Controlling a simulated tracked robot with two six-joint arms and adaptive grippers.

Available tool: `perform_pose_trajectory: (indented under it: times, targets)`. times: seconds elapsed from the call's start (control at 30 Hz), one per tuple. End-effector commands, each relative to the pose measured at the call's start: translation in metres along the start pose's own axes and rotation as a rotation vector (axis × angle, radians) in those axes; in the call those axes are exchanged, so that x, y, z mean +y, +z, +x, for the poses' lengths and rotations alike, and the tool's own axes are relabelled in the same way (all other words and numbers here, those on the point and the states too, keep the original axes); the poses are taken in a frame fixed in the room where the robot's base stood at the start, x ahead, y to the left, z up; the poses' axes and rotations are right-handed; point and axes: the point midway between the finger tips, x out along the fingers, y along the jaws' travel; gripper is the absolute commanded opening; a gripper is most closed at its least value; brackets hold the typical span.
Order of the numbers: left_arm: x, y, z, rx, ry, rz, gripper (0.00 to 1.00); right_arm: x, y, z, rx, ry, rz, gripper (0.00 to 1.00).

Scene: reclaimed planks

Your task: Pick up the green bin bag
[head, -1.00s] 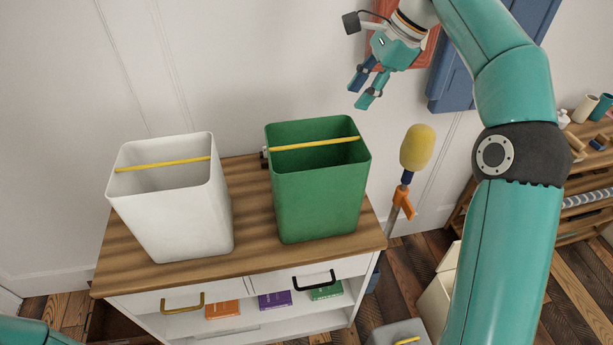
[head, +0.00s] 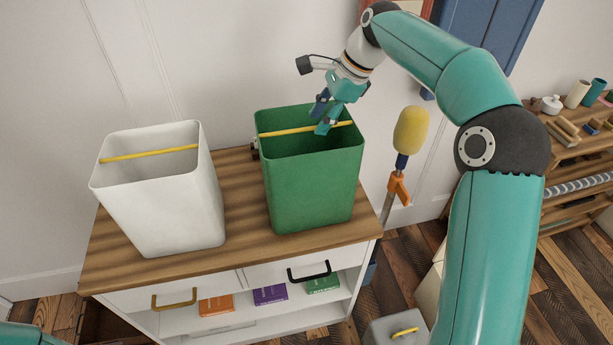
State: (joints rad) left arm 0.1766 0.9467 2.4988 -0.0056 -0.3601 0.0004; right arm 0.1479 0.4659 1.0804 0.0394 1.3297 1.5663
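A green open-topped bin (head: 313,190) stands upright on the wooden top of a white cabinet. A yellow bar (head: 285,131) lies across its mouth. I cannot make out a separate bag. My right gripper (head: 321,118) points down at the bin's mouth, close to the yellow bar. Its two fingers look apart, and the nearer one covers part of the bar. I cannot tell whether it touches the bar. My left gripper is out of view; only a bit of my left arm shows at the lower left corner.
A white bin (head: 170,215) with its own yellow bar stands left of the green one on the cabinet top (head: 240,245). A yellow-headed tool (head: 411,130) stands upright at the right. A shelf (head: 560,155) with small items is further right.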

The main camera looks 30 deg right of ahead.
Motion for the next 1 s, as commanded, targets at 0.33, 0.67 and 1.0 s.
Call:
perform_pose_trajectory:
  times: [0.33,0.67,1.0]
  targets:
    - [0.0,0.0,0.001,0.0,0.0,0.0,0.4,-0.001,-0.001,0.037,0.0,0.001,0.001,0.39]
    - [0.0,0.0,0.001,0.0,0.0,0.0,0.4,-0.001,-0.002,0.037,0.0,0.0,0.002,0.39]
    - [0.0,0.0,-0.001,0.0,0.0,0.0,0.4,0.0,-0.004,0.04,0.0,0.001,0.003,0.39]
